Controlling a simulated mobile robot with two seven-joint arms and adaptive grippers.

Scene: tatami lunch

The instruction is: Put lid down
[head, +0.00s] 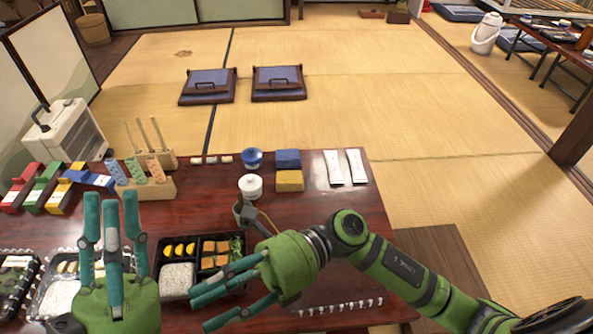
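A dark bento box (156,262) with rice, yellow slices and orange pieces lies at the table's near edge, partly behind my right gripper. Another bento tray (38,297) with rice and a clear, shiny rim lies to its left, partly behind my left gripper. I cannot make out a separate lid; a clear one would be hard to tell from the trays. My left gripper (111,207) points away with its fingers straight and apart, over the left tray. My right gripper (204,310) points left with spread fingers over the right part of the dark bento. I see nothing held in either.
A white heater (63,130) stands behind at left.

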